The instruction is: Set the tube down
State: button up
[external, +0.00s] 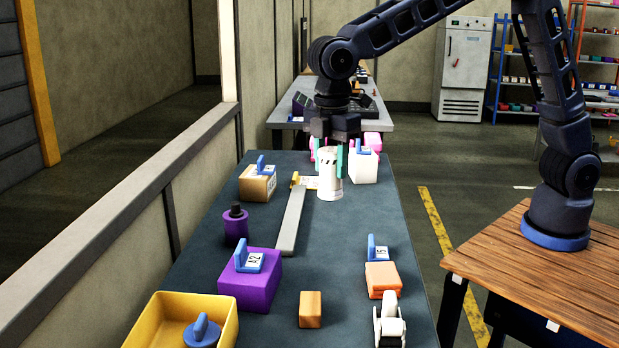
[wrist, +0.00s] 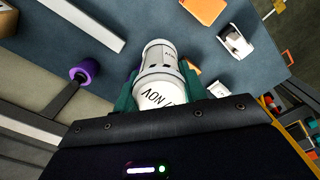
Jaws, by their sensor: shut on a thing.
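The tube (external: 329,178) is a white cylinder with dark lettering and small dark slots. It is upright over the far part of the dark table (external: 337,248). My gripper (external: 330,158) points down from above, with its teal fingers shut on the tube's upper part. In the wrist view the tube (wrist: 160,72) lies between the two fingers of my gripper (wrist: 158,92). Its lower end is close to the tabletop; I cannot tell whether it touches.
A long grey bar (external: 291,222) lies just left of the tube. A white block (external: 364,169) stands close on the right, a tan block (external: 257,186) to the left. A purple block (external: 250,286), yellow bin (external: 165,315) and tape dispenser (external: 389,325) are nearer. The table's middle is clear.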

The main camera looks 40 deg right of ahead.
jog(key=w+d, duration=0.3)
jog(key=d, duration=0.9)
jog(key=w+d, duration=0.3)
jog(key=d, duration=1)
notch_tip(320, 180, down, 20)
jog(key=shift+w+a+r, duration=0.15)
jog(key=shift+r, duration=0.05)
jog(key=shift+f, duration=0.1)
jog(key=o, duration=1)
notch_tip(320, 180, up, 12)
jog(key=shift+r, duration=0.2)
